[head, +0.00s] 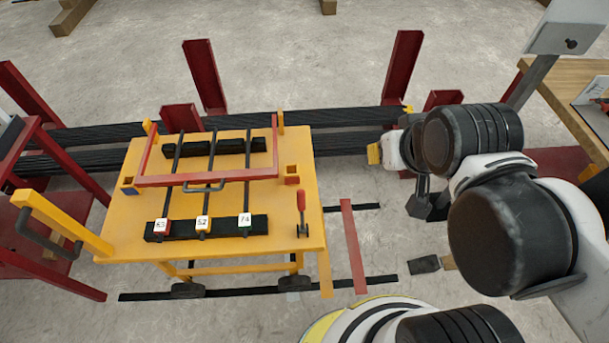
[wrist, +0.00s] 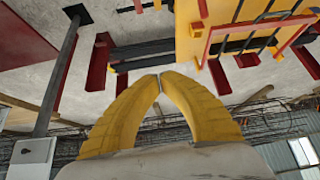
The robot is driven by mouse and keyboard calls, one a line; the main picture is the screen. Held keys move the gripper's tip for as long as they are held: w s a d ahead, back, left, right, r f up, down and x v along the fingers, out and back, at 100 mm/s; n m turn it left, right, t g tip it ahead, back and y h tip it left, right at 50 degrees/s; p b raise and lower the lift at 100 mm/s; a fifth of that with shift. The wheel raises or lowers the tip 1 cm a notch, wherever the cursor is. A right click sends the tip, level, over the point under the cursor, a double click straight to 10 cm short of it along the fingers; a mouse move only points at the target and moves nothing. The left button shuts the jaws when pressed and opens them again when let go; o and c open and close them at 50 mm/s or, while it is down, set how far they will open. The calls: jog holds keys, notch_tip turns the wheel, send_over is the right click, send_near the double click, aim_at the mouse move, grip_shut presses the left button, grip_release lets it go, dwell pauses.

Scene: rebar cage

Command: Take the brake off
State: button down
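A lever with a red handle (head: 301,203) stands upright on a dark mount at the right front corner of the yellow cart's top (head: 125,215). It looks like the brake lever. I cannot make it out in the wrist view. My gripper's yellow fingers show in the head view (head: 374,153), right of the cart and apart from the lever, partly hidden by my arm. In the wrist view, the gripper's fingertips (wrist: 158,80) meet with nothing seen between them. The cart (wrist: 188,45) shows there at the upper right.
On the cart, a red frame with a dark handle (head: 204,187) lies over several dark bars tagged 63, 52 and 74. Dark rails (head: 350,284) run under the cart. Red posts (head: 203,76) and long bar bundles (head: 350,117) stand behind. A wooden table (head: 560,75) is at right.

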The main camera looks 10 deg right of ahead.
jog(key=w+a+f+m+g+p, duration=0.1)
jog(key=w+a+g+p, duration=0.15)
jog(key=w, duration=0.35)
jog(key=w+a+f+g+p, duration=0.2)
jog(key=w+a+p, duration=0.15)
jog(key=w, duration=0.35)
jog(key=w+a+f+g, duration=0.1)
jog(key=a+f, duration=0.1)
jog(key=f, duration=0.3)
jog(key=w+a+f+m+g+p, duration=0.1)
jog(key=a+f+g, duration=0.1)
jog(key=f, duration=0.4)
jog(key=w+a+f+g+p, duration=0.1)
jog(key=a+f, duration=0.1)
jog(key=f, duration=0.3)
jog(key=shift+a+f+h, duration=0.2)
jog(key=shift+a+h, duration=0.15)
jog(key=shift+h, duration=0.05)
